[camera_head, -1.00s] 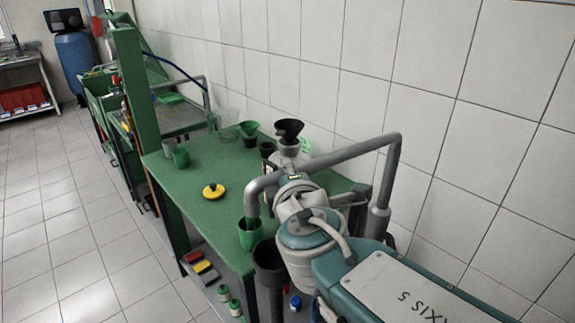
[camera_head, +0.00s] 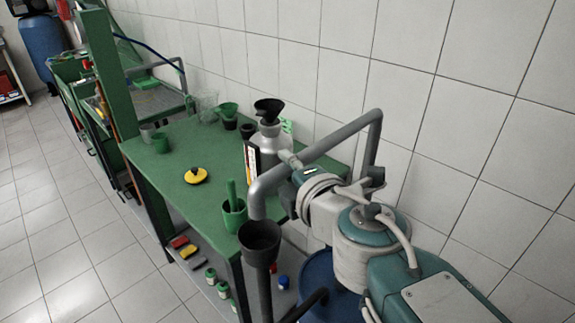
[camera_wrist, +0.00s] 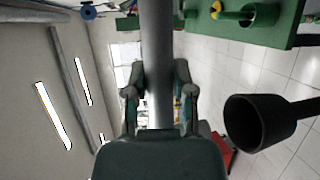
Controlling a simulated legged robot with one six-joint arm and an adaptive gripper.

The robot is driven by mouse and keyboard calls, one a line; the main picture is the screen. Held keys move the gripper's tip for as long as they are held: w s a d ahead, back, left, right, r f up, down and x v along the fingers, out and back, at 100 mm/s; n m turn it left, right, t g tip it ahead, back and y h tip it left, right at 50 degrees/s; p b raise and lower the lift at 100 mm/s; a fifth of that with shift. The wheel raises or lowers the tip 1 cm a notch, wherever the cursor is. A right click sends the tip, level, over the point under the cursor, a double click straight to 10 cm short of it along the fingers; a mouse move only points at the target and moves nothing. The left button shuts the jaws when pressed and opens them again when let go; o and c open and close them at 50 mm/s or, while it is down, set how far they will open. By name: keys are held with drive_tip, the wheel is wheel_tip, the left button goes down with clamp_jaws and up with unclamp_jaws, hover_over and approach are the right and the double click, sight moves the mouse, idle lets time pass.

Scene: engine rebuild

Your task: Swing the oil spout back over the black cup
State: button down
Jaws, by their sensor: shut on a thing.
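The oil spout (camera_head: 345,130) is a thick grey pipe that runs from a post at the right and bends down at its left end. My gripper (camera_wrist: 157,95) is shut on the spout, with one finger on each side in the wrist view; the gripper also shows in the head view (camera_head: 291,160). The black cup (camera_head: 260,242) is a wide funnel on a dark stem in front of the green table. In the head view the spout's mouth appears at the cup's back rim; I cannot tell if it is centred. The cup also shows in the wrist view (camera_wrist: 240,125), right of the pipe.
The green table (camera_head: 190,215) holds a green cup (camera_head: 234,214) with a green handle in it, a yellow disc (camera_head: 196,176) with a black knob, and a metal can (camera_head: 270,145) with a black funnel. A blue drum (camera_head: 322,285) stands below my arm.

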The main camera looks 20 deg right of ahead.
drive_tip(key=shift+f, duration=0.3)
drive_tip(key=shift+c, duration=2.2)
unclamp_jaws()
drive_tip(key=shift+s+r, duration=0.15)
drive_tip(key=shift+s, duration=0.1)
drive_tip(key=shift+w+a, duration=0.1)
